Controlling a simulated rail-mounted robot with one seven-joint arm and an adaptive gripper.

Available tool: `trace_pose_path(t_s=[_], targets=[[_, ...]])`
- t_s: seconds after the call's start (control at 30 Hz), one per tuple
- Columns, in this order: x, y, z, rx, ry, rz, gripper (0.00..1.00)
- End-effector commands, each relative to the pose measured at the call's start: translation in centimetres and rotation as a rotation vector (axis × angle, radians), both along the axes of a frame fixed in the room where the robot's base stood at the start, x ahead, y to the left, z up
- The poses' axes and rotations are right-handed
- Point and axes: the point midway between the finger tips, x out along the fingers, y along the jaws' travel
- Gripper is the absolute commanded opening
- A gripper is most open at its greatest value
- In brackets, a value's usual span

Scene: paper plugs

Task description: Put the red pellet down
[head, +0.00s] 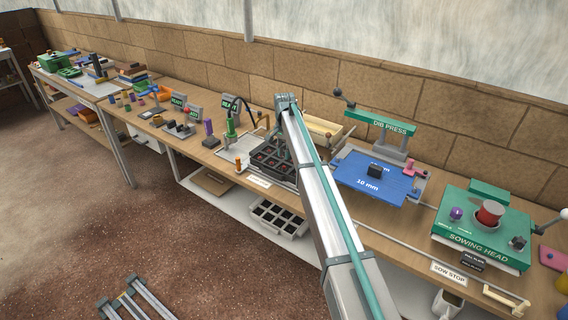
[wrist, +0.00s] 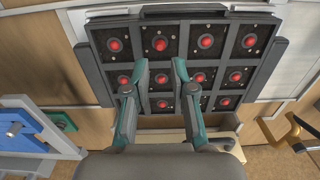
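A dark tray (wrist: 187,58) with square cells lies below my gripper. In the wrist view, several cells hold a dark plug with a red pellet at its middle, such as one red pellet (wrist: 160,44) in the far row. My gripper (wrist: 160,68) is over the near part of the tray, its two teal-and-grey fingers spread apart. One red pellet (wrist: 163,78) shows between the fingers and appears to sit in its cell; nothing is gripped. The fingers hide some near cells. In the head view the tray (head: 250,164) is partly behind my arm.
Small coloured parts and signs crowd the bench at left. A second tray (head: 277,217) is on the shelf below.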

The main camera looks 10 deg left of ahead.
Motion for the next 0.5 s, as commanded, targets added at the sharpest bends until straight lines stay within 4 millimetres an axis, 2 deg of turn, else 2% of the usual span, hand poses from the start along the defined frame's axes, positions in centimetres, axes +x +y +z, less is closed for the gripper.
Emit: trace_pose_path(t_s=[0.23,0.5], targets=[[0.1,0.0,4.2,0.000,-0.001,0.000,0.24],[0.0,0.0,6.1,0.000,0.000,0.000,0.24]])
